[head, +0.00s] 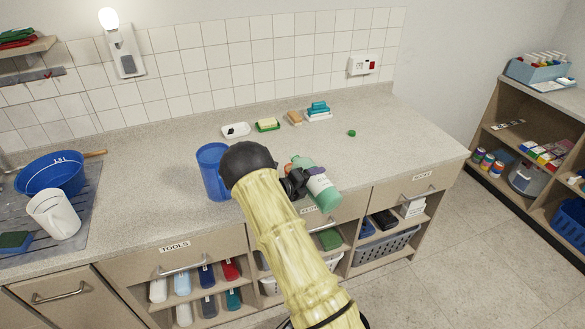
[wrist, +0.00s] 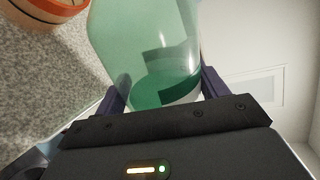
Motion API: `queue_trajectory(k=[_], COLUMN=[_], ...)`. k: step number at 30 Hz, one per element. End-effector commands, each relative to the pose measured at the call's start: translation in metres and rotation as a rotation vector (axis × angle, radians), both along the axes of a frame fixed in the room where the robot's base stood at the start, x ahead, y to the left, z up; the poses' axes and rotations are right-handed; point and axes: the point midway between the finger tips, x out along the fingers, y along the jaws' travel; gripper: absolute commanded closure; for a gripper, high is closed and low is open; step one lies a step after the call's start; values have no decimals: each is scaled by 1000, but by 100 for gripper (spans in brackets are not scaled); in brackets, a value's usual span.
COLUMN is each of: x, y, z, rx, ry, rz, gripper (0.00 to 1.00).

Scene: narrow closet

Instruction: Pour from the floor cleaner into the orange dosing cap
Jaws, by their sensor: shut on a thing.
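The floor cleaner (head: 324,193) is a translucent green bottle with a pale label. My gripper (head: 305,180) is shut around it and holds it tilted over the worktop. In the wrist view the bottle (wrist: 145,40) fills the space between the dark fingers, and darker green liquid shows inside it. An orange-rimmed round vessel, seemingly the dosing cap (wrist: 62,9), stands on the speckled worktop at the top left of the wrist view, partly cut off. The bottle's mouth is not clearly visible.
A blue tumbler (head: 211,172) stands close to the left of my arm. Soaps and sponges (head: 267,125) lie along the back, and a small green cap (head: 351,133) lies to the right. The right worktop is mostly clear.

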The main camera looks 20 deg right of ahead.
Motion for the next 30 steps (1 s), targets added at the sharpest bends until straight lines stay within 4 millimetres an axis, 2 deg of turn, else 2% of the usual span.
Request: queue_trajectory(k=[30], x=[0], y=[-1], z=[4], rx=[-17], ry=[57], rz=[-1], gripper=[72])
